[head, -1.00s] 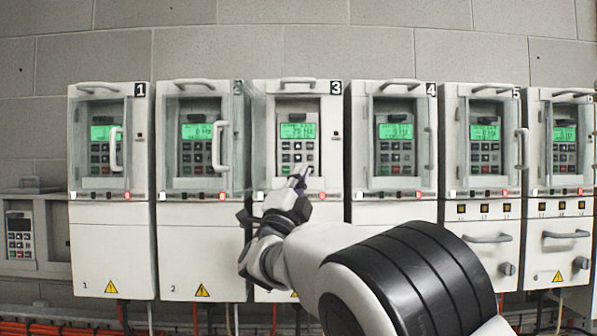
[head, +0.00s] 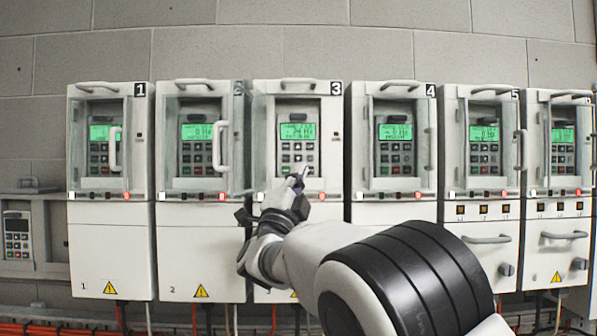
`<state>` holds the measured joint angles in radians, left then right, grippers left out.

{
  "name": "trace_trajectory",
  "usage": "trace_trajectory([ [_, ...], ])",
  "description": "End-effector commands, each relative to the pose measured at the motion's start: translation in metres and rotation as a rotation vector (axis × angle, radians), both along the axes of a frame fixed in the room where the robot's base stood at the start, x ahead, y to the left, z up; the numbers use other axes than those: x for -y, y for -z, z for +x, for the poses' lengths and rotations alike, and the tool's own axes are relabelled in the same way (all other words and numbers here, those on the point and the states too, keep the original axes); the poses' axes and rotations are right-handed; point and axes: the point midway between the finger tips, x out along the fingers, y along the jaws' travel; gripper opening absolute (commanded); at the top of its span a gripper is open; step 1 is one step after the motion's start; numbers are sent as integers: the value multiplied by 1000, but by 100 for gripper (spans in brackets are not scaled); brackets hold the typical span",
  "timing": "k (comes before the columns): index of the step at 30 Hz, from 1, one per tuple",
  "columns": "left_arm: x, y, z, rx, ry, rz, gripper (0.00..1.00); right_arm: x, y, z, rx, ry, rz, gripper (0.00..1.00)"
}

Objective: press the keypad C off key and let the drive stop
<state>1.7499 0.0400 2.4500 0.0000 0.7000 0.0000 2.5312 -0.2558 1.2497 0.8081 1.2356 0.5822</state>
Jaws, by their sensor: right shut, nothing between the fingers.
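Drive 3 (head: 285,235) is a white cabinet in the head view. Its clear door (head: 258,135) stands swung open at its left side. Its keypad (head: 298,146) has a lit green display (head: 298,131) over rows of small keys. I cannot read a letter C or pick out the off key. My right gripper (head: 299,178) is shut and empty, its fingertips at the lower edge of this keypad. It covers some of the bottom keys. Whether the tips touch a key I cannot tell. My left gripper is not in view.
Similar drives stand in a row, including drive 1 (head: 110,240), drive 2 (head: 200,240) and drive 4 (head: 392,240), with clear covers and handles. A small open panel (head: 18,235) is at far left. My right arm crosses the lower right.

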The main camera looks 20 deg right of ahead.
Motion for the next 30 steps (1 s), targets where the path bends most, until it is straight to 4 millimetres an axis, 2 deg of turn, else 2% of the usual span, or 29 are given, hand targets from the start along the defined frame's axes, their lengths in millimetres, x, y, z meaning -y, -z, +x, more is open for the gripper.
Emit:
trace_trajectory([
  [30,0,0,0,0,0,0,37,3,-1,8,0,0,0,0],
])
